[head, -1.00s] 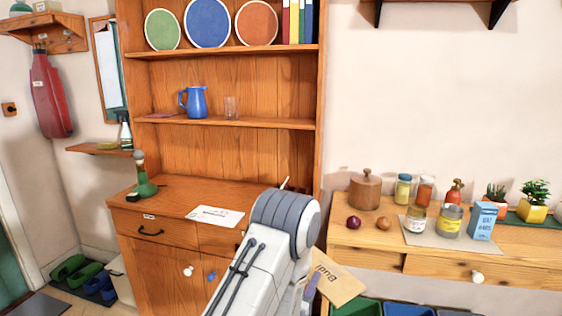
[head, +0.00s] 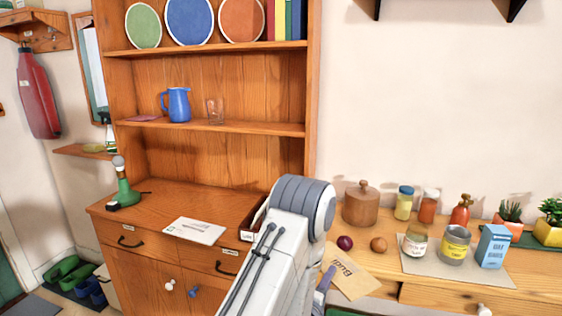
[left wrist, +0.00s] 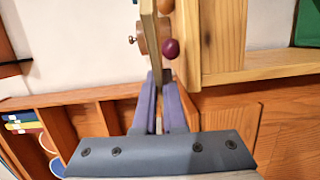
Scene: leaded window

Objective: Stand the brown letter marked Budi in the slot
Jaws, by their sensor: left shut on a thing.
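The brown letter (head: 352,282), marked Budi in upside-down writing, is held in my left gripper (head: 324,284) in front of the right-hand shelf. The letter is tilted in the head view. In the left wrist view my left gripper (left wrist: 163,95) is shut on it, and a thin tan strip (left wrist: 150,40) beyond the fingers looks like its edge. A brown wooden holder (head: 253,222) on the cabinet top is mostly hidden behind my left arm. I cannot tell whether it has the slot. My right gripper is not in view.
A white printed sheet (head: 195,230) lies on the cabinet top (head: 160,205), near a green lamp-like object (head: 122,185). The right-hand shelf (head: 375,262) carries an onion (head: 345,242), a wooden pot (head: 361,206), jars and a blue box (head: 493,246). The cabinet top's middle is free.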

